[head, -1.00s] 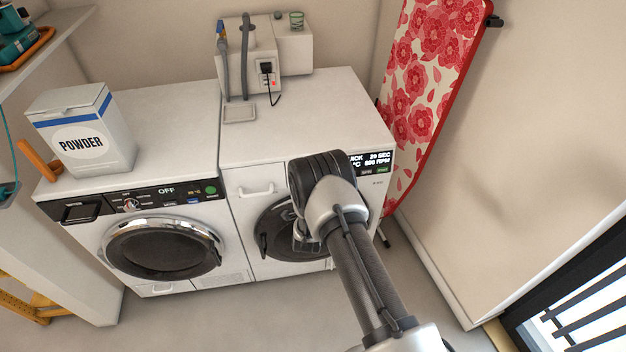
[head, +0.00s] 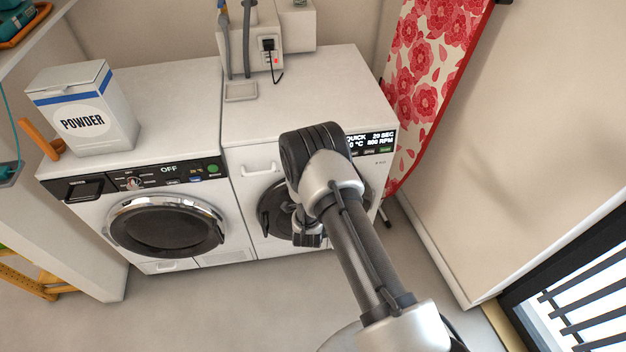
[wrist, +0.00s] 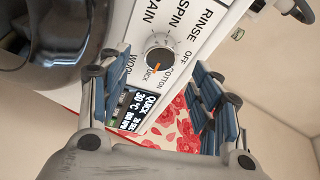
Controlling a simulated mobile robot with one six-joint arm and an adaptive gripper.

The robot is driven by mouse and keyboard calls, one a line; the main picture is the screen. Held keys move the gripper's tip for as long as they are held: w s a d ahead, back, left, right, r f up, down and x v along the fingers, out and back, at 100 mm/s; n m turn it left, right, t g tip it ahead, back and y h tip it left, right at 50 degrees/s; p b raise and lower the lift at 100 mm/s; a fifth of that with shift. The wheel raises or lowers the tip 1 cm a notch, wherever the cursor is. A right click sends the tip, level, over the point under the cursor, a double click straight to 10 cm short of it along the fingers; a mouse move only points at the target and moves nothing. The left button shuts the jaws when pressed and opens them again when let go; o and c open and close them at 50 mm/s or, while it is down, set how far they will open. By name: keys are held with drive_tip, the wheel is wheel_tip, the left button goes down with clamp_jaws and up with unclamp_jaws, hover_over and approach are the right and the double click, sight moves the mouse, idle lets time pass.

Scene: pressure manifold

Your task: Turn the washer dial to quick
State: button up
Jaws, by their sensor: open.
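The washer (head: 262,110) is the right-hand white machine in the head view. Its dial is hidden there behind my arm. In the wrist view the round dial (wrist: 158,58) shows on the white panel with an orange mark at the printed quick label. Off, cotton and wool labels are beside it. The washer display (wrist: 140,110) reads QUICK, and it also shows in the head view (head: 371,142). My gripper (wrist: 162,66) is open, its fingers apart on either side of the dial in the picture; nothing is between them. It seems clear of the dial. In the head view my gripper (head: 308,236) hangs before the washer door.
A second machine (head: 165,225) reading OFF stands to the left, with a powder box (head: 82,118) on top. A red flowered ironing board (head: 428,85) leans at the right wall. Hoses and a plugged-in cord are behind the washer. The floor in front is clear.

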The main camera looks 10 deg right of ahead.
drive_tip(key=f+v, duration=0.1)
drive_tip(key=v, duration=0.5)
drive_tip(key=shift+s+r, duration=0.35)
drive_tip(key=shift+r, duration=0.2)
drive_tip(key=shift+a, duration=0.1)
drive_tip(key=w+r+n+g+y, duration=0.15)
drive_tip(key=w+r, duration=0.25)
drive_tip(key=r, duration=0.4)
drive_tip(key=s+a+r+n+g+y, duration=0.15)
drive_tip(key=s+r+n, duration=0.25)
drive_tip(key=r, duration=0.4)
drive_tip(key=s+r+n+g+y, duration=0.2)
drive_tip(key=s+r+n+g, duration=0.1)
drive_tip(key=r, duration=0.5)
drive_tip(key=s+d+r+n+g, duration=0.1)
drive_tip(key=s+r+n, duration=0.1)
drive_tip(key=s, duration=0.8)
drive_tip(key=s+d+r+n+g, duration=0.2)
drive_tip(key=s+r+n, duration=0.1)
drive_tip(key=s, duration=0.8)
drive_tip(key=s+d+r+n+g+h, duration=0.1)
drive_tip(key=s+d+r+n+g, duration=0.1)
drive_tip(key=s, duration=0.9)
drive_tip(key=shift+r+n, duration=0.6)
drive_tip(key=shift+n, duration=0.65)
